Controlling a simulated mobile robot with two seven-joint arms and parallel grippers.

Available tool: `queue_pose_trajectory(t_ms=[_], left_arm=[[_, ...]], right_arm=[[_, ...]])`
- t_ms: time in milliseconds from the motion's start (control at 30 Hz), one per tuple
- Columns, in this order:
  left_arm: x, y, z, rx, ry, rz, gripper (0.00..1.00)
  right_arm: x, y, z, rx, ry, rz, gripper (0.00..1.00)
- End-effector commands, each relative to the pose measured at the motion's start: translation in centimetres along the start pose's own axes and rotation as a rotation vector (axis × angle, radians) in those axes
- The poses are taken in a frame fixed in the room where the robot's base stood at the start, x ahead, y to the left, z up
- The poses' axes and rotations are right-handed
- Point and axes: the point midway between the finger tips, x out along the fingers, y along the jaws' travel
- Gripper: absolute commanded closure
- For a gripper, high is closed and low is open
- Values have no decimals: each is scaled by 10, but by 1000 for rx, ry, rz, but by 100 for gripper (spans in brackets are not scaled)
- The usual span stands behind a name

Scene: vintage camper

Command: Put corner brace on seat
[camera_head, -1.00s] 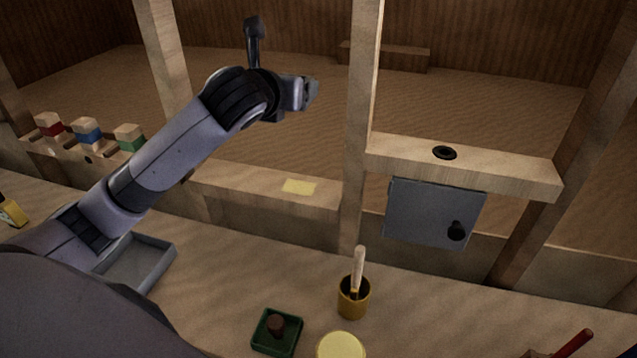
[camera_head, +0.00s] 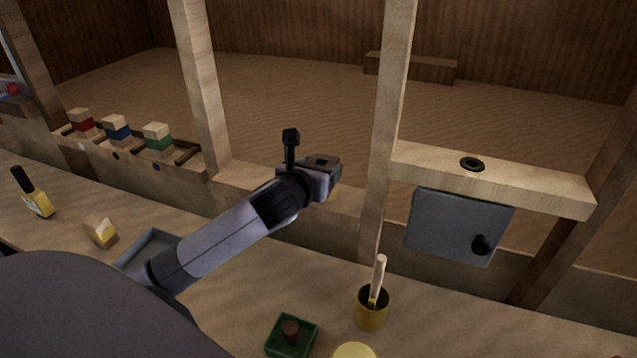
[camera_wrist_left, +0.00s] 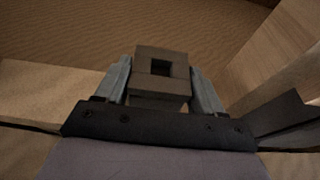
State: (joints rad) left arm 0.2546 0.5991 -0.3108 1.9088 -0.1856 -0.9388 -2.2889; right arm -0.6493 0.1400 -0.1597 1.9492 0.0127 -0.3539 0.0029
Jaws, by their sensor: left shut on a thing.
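My left gripper (camera_head: 325,170) is shut on a brownish-grey block with a square hole, which I take as the corner brace (camera_wrist_left: 162,84). The left wrist view shows it between the two grey fingers. In the head view the gripper is over the low wooden ledge (camera_head: 240,181), left of the middle post. The pale yellow patch on that ledge, possibly the seat, is now mostly hidden behind the gripper. I cannot tell how far the brace is above the ledge. My right gripper is not in view.
The middle post (camera_head: 388,120) stands close right of the gripper. A grey door panel (camera_head: 455,228) hangs under a beam (camera_head: 540,183). A yellow cup (camera_head: 371,311) with a brush, a green tray (camera_head: 275,345) and a grey tray (camera_head: 150,243) stand on the counter.

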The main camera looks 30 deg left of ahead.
Motion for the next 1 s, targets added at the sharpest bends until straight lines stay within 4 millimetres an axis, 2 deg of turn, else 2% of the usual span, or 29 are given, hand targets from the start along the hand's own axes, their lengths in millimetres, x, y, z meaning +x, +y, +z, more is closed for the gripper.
queue_pose_trajectory(t_ms=[33, 200, 600, 633, 700, 1000], left_arm=[[3, 0, -12, -2, 5, -1, 72], [9, 0, -30, -2, 2, -1, 72], [10, 0, -33, 1, 0, -1, 72], [10, 0, -35, 1, 3, -1, 29], [10, 0, -34, 0, 3, -1, 7], [10, 0, -34, 0, 3, -1, 7]], right_arm=[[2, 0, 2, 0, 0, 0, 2], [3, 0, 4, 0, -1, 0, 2], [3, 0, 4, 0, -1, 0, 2], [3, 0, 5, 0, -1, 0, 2], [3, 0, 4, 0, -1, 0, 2], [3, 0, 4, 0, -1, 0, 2]])
